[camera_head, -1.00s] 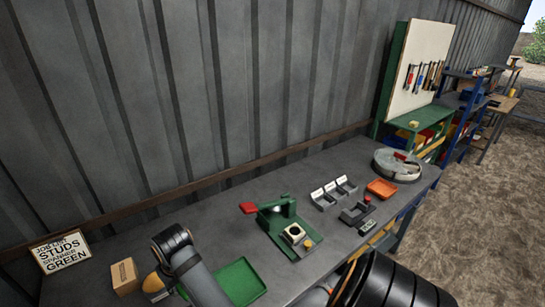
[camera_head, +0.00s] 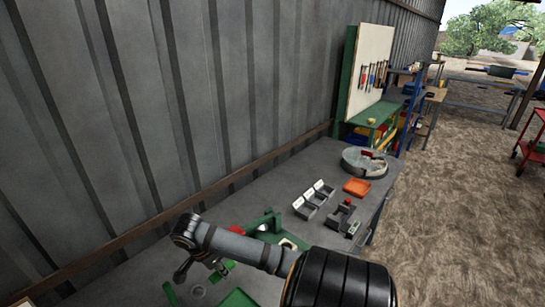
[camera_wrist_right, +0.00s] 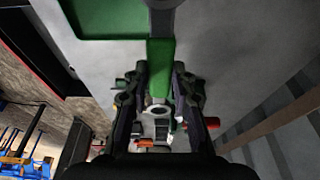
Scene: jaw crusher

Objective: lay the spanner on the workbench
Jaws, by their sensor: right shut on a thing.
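My right gripper (camera_head: 203,270) hangs over the near left part of the grey workbench (camera_head: 270,186). In the right wrist view my right gripper (camera_wrist_right: 160,98) is shut on the spanner (camera_wrist_right: 160,65), a green bar running away between the fingers toward a grey end at the top edge. In the head view only a small bright green part of the spanner (camera_head: 226,266) shows beside the fingers. I cannot tell whether it touches the bench. My left gripper is out of view.
A green tray (camera_head: 238,299) lies close to the gripper.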

